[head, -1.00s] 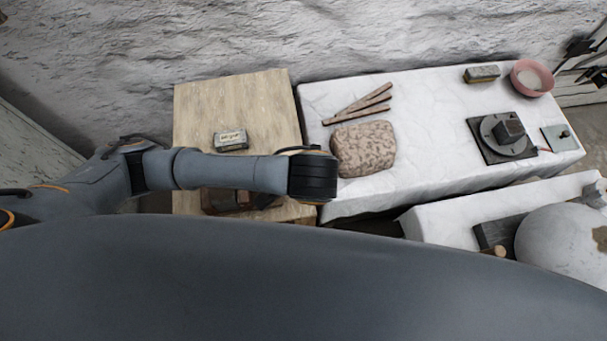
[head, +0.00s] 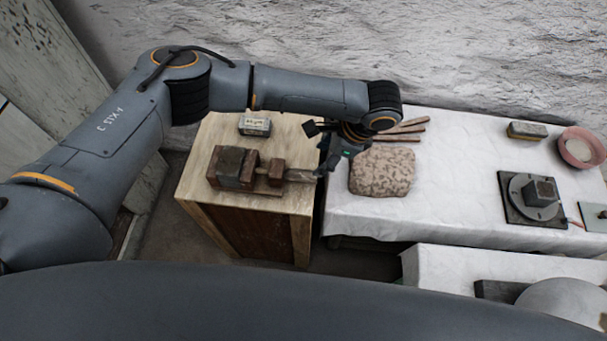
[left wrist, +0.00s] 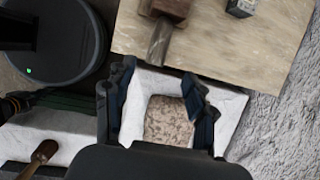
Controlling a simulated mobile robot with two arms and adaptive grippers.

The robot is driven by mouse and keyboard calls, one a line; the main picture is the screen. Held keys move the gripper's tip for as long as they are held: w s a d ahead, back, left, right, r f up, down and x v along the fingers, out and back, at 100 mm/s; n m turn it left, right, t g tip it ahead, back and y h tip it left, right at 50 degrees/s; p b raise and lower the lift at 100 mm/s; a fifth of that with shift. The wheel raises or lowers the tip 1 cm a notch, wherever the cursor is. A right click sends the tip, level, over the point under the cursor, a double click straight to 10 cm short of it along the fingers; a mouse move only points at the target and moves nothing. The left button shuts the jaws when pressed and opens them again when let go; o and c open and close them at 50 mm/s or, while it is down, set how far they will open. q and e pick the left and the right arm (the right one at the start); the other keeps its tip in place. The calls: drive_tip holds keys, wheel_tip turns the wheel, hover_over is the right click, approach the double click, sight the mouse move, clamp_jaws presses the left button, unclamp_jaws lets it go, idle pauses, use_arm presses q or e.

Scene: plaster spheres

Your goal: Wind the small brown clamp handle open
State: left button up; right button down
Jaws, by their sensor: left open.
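The clamp (head: 236,168) sits on the wooden bench, with a dark block at its left and a smaller brown block (head: 276,172) to the right. A grey-brown bar (head: 300,175) sticks out rightward from it; I cannot make out a separate handle grip. My left gripper (head: 322,160) is just beyond the bar's outer end. In the left wrist view the gripper (left wrist: 157,74) is open and empty, with the bar (left wrist: 160,42) ending near the gap between its fingertips. I cannot tell whether they touch. My right gripper is out of view.
A small labelled block (head: 255,126) is on the wooden bench (head: 205,150). A speckled slab (head: 382,171) and wooden strips (head: 405,130) lie on the white table (head: 450,190). A turntable (head: 538,196) and pink bowl (head: 580,148) are farther right. A floor gap separates bench and lower table.

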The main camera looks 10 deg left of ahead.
sight(305, 174)
use_arm(q)
drive_tip(key=x, duration=0.4)
drive_tip(key=shift+r, duration=0.1)
drive_tip(key=p+x, duration=0.1)
drive_tip(key=x, duration=0.6)
drive_tip(key=shift+d, duration=0.15)
drive_tip(key=shift+f, duration=0.3)
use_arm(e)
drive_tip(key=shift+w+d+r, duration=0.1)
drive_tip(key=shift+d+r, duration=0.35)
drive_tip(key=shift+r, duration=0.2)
use_arm(q)
drive_tip(key=shift+c, duration=0.4)
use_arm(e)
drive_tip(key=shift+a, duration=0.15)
use_arm(q)
clamp_jaws()
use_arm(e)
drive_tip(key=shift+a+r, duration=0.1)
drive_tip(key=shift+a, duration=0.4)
